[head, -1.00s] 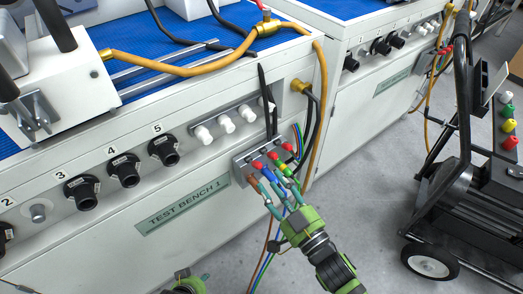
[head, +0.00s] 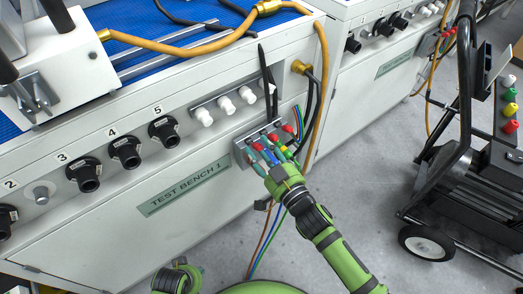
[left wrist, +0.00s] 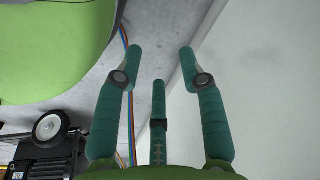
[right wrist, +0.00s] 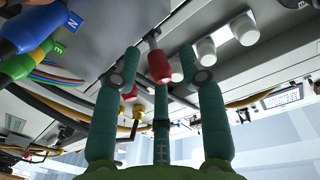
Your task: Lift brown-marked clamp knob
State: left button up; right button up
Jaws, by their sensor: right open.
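A terminal block (head: 241,153) with red-topped clamp knobs (head: 287,128) is on the front of the test bench. I cannot make out a brown marking on any knob. My right gripper (head: 267,159) is at the block, its teal fingers open and covering part of it. In the right wrist view a red knob (right wrist: 158,66) shows between the open fingertips (right wrist: 160,50); I cannot tell whether they touch it. Blue "N" (right wrist: 28,30) and green "E" (right wrist: 18,67) connectors lie left of the fingers there. My left gripper (left wrist: 159,55) is open and empty.
Test bench 1 (head: 110,235) has black numbered sockets (head: 125,152) and white knobs (head: 226,104) beside the block. A yellow hose (head: 322,90) and coloured cables (head: 268,240) hang at the bench corner. A black wheeled cart (head: 428,242) stands right, with floor between.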

grip_shut()
jog(key=shift+r, duration=0.1)
